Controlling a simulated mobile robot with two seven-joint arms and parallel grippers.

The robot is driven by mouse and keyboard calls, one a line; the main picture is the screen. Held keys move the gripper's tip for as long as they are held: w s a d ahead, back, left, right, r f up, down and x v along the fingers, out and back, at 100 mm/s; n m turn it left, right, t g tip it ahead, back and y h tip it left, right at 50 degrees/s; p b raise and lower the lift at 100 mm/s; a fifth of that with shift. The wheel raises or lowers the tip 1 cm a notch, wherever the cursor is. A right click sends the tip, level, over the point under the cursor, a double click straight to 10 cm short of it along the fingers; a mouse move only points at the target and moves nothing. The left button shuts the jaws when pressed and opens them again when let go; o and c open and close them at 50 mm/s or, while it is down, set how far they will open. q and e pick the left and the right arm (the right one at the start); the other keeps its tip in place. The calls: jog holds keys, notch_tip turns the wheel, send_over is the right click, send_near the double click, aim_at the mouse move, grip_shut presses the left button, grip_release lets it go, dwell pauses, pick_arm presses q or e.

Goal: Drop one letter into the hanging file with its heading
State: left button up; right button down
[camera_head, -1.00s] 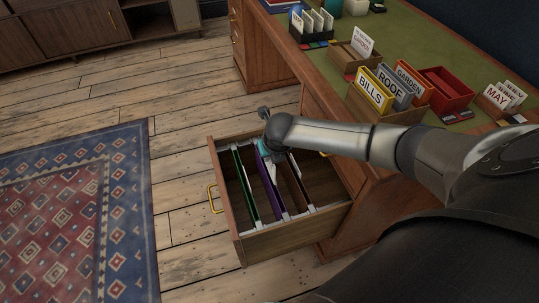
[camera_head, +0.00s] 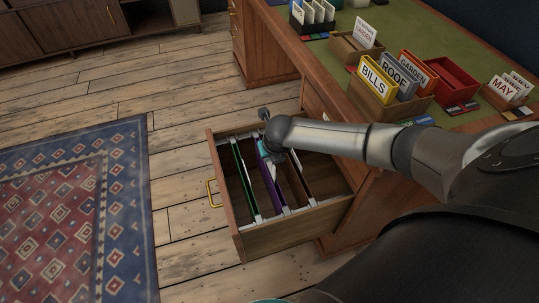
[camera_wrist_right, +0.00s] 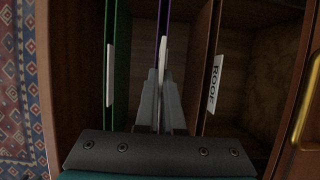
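The open desk drawer (camera_head: 290,239) holds hanging files: green (camera_head: 245,180), purple (camera_head: 271,185) and brown (camera_head: 299,180). In the right wrist view the brown file's white tab reads ROOF (camera_wrist_right: 215,83); the green file has a white tab (camera_wrist_right: 110,75) whose text I cannot read. My right gripper (camera_wrist_right: 162,75) points down into the drawer at the purple file (camera_wrist_right: 161,20), left of the ROOF tab. Its fingers are close together, with a thin white edge (camera_wrist_right: 163,50) at their tips. I cannot tell whether this is a letter or a tab, or whether it is gripped. My left gripper is out of view.
On the green desktop stand a box with BILLS (camera_head: 374,82), ROOF (camera_head: 395,70) and GARDEN (camera_head: 415,70) cards, a red tray (camera_head: 452,82) and a wooden holder with a MAY card (camera_head: 501,91). The desk edge lies beside my right arm. Floor left of the drawer is clear.

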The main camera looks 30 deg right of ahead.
jog(key=shift+f, duration=0.25)
jog(key=c, duration=1)
grip_release()
jog(key=shift+o, duration=0.2)
jog(key=shift+r, duration=0.1)
notch_tip(320, 180, up, 7)
jog(key=p, duration=0.7)
jog(key=shift+p, duration=0.35)
